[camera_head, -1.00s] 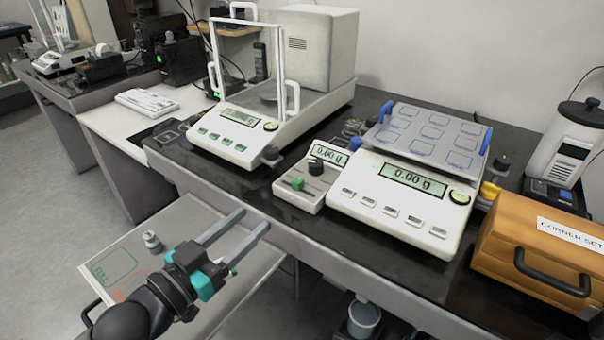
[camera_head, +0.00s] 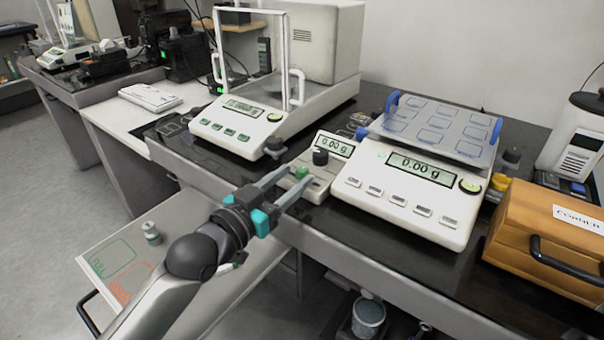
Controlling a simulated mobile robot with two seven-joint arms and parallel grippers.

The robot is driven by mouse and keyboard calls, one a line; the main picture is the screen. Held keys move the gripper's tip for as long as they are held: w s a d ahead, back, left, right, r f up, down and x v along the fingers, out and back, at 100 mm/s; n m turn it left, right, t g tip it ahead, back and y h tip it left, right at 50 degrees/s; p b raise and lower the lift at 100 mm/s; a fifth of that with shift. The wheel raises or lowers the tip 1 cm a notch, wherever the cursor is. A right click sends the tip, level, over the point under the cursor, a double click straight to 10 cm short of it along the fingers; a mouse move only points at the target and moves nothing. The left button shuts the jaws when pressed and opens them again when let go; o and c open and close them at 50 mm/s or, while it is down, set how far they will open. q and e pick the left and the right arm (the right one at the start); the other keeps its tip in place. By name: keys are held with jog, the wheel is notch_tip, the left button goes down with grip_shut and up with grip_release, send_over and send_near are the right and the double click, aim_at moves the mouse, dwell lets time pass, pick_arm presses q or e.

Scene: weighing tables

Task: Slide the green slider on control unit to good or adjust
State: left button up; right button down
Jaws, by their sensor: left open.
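The control unit (camera_head: 319,187) is a small cream box with a 0.00 g display, a black knob (camera_head: 320,157) and a green slider (camera_head: 301,172). It stands on the dark table between two balances. My left gripper (camera_head: 297,180) is open and comes in from the lower left. Its two fingers reach over the unit's front left part, with the fingertips close to the green slider on either side of it in the picture. I cannot tell whether they touch it. The slider's track and any labels are hidden or too small to read. My right gripper is not in view.
A balance with a glass draft shield (camera_head: 236,130) stands left of the unit, and a larger balance (camera_head: 410,195) reading 0.00 g stands right. An orange case (camera_head: 545,235) is at the right. A pull-out board (camera_head: 165,235) with a small weight (camera_head: 151,232) lies below.

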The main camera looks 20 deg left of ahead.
aim_at(298, 173)
pick_arm(q)
jog(key=shift+b+x, duration=0.5)
jog(key=shift+x, duration=1.35)
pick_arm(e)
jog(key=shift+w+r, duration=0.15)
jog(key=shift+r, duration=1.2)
pick_arm(q)
jog(key=shift+c, duration=0.2)
grip_shut()
